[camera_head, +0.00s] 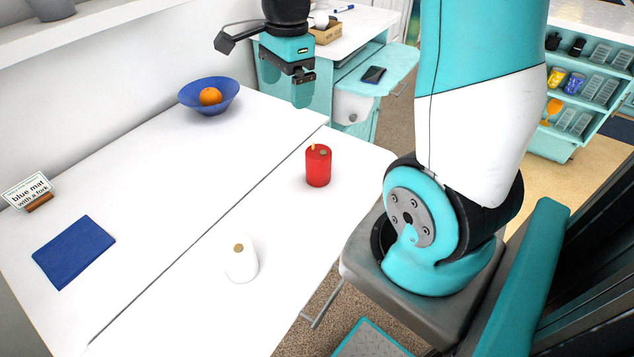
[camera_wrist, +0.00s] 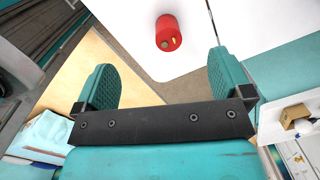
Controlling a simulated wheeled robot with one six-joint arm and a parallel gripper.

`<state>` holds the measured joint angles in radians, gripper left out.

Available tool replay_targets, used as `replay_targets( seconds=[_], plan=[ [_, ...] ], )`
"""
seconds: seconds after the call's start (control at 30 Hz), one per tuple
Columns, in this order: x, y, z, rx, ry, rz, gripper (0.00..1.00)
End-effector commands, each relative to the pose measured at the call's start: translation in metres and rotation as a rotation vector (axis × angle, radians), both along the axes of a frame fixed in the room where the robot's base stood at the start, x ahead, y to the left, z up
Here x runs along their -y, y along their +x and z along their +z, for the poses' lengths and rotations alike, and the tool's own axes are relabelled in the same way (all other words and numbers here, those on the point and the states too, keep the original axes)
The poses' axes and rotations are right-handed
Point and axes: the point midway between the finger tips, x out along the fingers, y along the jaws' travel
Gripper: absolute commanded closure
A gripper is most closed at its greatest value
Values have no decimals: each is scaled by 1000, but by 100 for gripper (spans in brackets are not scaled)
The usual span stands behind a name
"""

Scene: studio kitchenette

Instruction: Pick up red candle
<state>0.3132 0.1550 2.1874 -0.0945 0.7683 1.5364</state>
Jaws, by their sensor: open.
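The red candle (camera_head: 318,166) stands upright on the white table (camera_head: 160,160), near its right edge in the head view. In the wrist view the red candle (camera_wrist: 168,33) is seen from above, beyond the fingertips and between their lines. My gripper (camera_head: 300,92) hangs above and behind the candle in the head view, apart from it. In the wrist view my gripper (camera_wrist: 163,75) has its two teal fingers spread wide with nothing between them.
A white candle-like cylinder (camera_head: 241,260) stands nearer on the table. A blue bowl (camera_head: 209,95) holds an orange (camera_head: 210,96). A blue mat (camera_head: 74,251) and a small sign (camera_head: 27,189) are at left. The table between them is clear.

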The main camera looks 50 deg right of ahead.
Motion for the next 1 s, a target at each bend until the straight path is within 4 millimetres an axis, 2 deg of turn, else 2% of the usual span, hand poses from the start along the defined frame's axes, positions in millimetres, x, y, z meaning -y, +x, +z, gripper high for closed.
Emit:
replay_targets(
  seconds=[0.03, 0.1, 0.23, 0.37, 0.7, 0.8, 1.0],
  plan=[
    [24, 2, -23, -21, -10, -167, 3],
    [47, 3, -35, -42, -22, -356, 3],
    [71, 2, -47, -60, -37, -558, 3],
    [77, 2, -62, -68, -40, -609, 3],
    [75, 1, -137, -70, -39, -604, 3],
    [75, 2, -154, -68, -40, -603, 3],
    [75, 2, -169, -66, -39, -602, 3]
  ],
)
